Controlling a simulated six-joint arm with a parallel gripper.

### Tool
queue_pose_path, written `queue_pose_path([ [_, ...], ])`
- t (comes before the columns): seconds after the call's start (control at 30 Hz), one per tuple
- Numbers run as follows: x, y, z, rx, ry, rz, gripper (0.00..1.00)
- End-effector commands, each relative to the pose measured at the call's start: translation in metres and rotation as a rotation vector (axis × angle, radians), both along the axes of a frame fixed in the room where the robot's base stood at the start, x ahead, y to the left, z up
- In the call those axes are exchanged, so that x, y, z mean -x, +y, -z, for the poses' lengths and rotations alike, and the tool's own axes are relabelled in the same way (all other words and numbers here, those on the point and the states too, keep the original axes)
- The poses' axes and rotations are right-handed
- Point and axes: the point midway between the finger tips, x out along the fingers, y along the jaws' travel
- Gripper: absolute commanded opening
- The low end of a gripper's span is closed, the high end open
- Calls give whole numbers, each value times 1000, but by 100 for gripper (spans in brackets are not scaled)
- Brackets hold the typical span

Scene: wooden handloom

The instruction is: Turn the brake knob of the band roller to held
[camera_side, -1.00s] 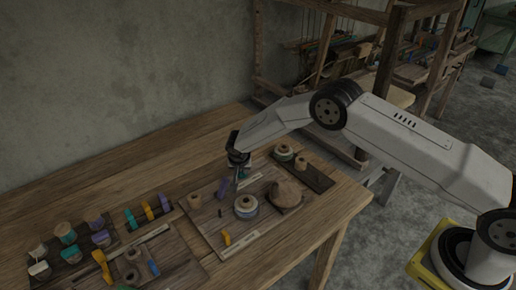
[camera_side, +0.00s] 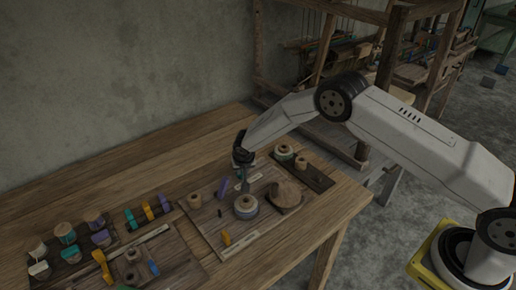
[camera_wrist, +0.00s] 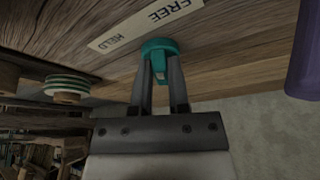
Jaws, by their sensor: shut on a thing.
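The teal brake knob (camera_wrist: 158,47) shows in the wrist view, set on a wooden board. Its grip part lies between the two fingers of my gripper (camera_wrist: 160,75), which is shut on it. A pale label (camera_wrist: 150,25) beside the knob reads FREE and HELD, with HELD the nearer word to the left.
A purple piece (camera_side: 223,186) stands close left of my gripper; a purple piece is also at the wrist view's right edge (camera_wrist: 304,55). A brown lump (camera_side: 286,193) lies to the right. Spools fill the table's left. The back of the table (camera_side: 130,170) is clear.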

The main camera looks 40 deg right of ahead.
Motion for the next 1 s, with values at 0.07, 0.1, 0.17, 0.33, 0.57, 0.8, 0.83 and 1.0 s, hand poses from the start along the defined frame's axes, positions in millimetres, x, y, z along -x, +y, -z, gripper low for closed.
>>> queue_pose_path([
  [0.07, 0, -1, -1, -1, -2, -41, 0],
  [0.1, 0, -1, -1, -2, -2, -63, 0],
  [0.17, 0, -2, -1, -1, -2, -96, 0],
  [0.33, 0, -4, -1, -1, -3, -177, 0],
  [0.57, 1, -5, -1, -1, -3, -277, 0],
  [0.8, 1, -6, -1, 0, -2, -350, 0],
  [0.83, 1, -6, -1, -1, -2, -357, 0],
  [1.0, 1, -7, -1, 0, -3, -381, 0],
])
